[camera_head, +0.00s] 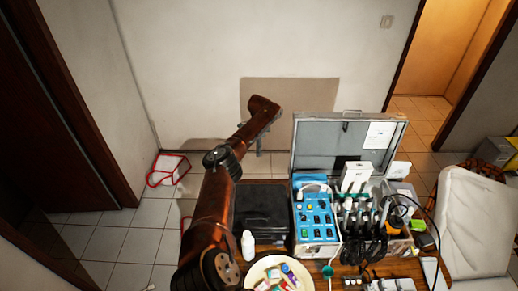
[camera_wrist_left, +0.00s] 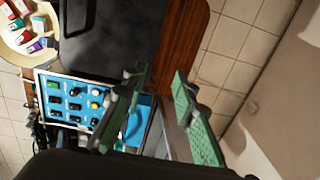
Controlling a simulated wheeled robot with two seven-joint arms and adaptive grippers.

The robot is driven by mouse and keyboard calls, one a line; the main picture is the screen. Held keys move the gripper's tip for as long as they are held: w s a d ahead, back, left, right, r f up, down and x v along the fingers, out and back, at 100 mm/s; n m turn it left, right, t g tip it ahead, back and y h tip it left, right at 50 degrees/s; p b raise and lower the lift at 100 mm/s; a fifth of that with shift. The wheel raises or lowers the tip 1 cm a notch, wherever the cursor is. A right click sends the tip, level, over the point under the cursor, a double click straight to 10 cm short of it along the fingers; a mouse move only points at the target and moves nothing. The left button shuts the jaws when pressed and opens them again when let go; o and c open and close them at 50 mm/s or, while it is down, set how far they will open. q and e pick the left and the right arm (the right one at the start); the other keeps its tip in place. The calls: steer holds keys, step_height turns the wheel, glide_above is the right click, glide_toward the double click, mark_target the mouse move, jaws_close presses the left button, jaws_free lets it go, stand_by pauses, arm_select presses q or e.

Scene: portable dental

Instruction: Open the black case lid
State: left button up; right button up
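The black case (camera_head: 262,208) lies on the wooden table, left of the blue control panel and partly hidden behind my left arm. Its lid looks shut and flat. In the left wrist view the case (camera_wrist_left: 112,40) shows as a dark flat surface at the top, cut off by the frame edge. My left gripper (camera_head: 258,143) points down beyond the table's back edge, apart from the case. In the left wrist view its green-padded fingers (camera_wrist_left: 160,78) are spread with nothing between them. My right gripper is not in view.
A blue control panel (camera_head: 316,216) and an open grey metal case (camera_head: 341,147) full of instruments stand right of the black case. A white bottle (camera_head: 248,244) and a round tray (camera_head: 259,270) of small boxes are in front. A wall stands behind the table.

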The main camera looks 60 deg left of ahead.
arm_select(q)
step_height(320, 180, up, 12)
steer(key=shift+s+d, duration=0.25)
stand_by(0.4)
steer(key=shift+w+d+f, duration=0.1)
stand_by(0.5)
